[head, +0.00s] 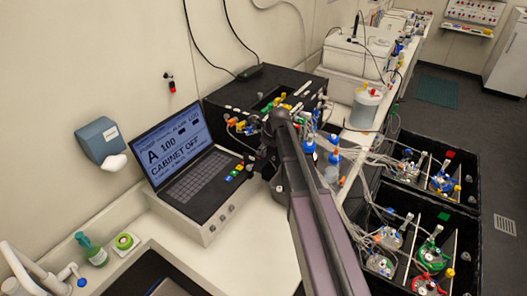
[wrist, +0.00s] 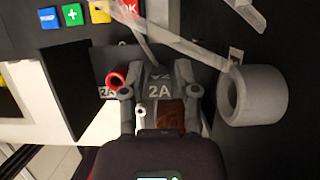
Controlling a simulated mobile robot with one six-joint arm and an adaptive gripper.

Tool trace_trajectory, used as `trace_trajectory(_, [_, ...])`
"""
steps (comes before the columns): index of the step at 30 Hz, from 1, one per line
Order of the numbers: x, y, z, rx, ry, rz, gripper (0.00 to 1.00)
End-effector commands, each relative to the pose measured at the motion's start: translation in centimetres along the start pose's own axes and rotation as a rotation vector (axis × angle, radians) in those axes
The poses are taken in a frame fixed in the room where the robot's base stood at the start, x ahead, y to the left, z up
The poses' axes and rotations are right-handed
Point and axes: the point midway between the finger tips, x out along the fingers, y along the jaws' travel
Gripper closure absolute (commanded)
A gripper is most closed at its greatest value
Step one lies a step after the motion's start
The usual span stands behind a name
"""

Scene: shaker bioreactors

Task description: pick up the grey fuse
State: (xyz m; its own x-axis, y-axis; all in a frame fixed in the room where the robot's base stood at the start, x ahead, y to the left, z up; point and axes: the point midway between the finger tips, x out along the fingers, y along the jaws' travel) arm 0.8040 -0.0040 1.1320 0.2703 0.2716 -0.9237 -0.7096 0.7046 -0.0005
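In the wrist view a grey block marked 2A (wrist: 159,90), which looks like the grey fuse, lies directly ahead of my gripper (wrist: 158,78). My gripper's grey fingers stand on its left and right sides. I cannot tell whether they touch it or leave a small gap. A second 2A label (wrist: 107,92) shows on the panel just left of it. In the head view my gripper (head: 264,158) is a dark shape at the right edge of the laptop-like console (head: 200,190), largely hidden by my arm. The fuse cannot be made out there.
A red ring-ended part (wrist: 117,78) sits close left of the fingers. A thick grey ring (wrist: 250,95) stands close on the right. Coloured buttons (wrist: 100,12) lie beyond. In the head view, tubing and bottles (head: 332,148) crowd the right side. Open bench (head: 255,235) lies in front.

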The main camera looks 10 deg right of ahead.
Motion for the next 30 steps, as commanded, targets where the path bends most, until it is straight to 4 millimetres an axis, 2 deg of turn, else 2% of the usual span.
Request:
trace_trajectory(3, [0.0,0.0,0.0,0.000,0.000,0.000,0.91])
trace_trajectory(17, [-0.2,0.0,0.1,0.000,0.000,0.000,0.91])
trace_trajectory(30, [-2.5,0.0,1.0,0.000,0.000,0.000,0.91])
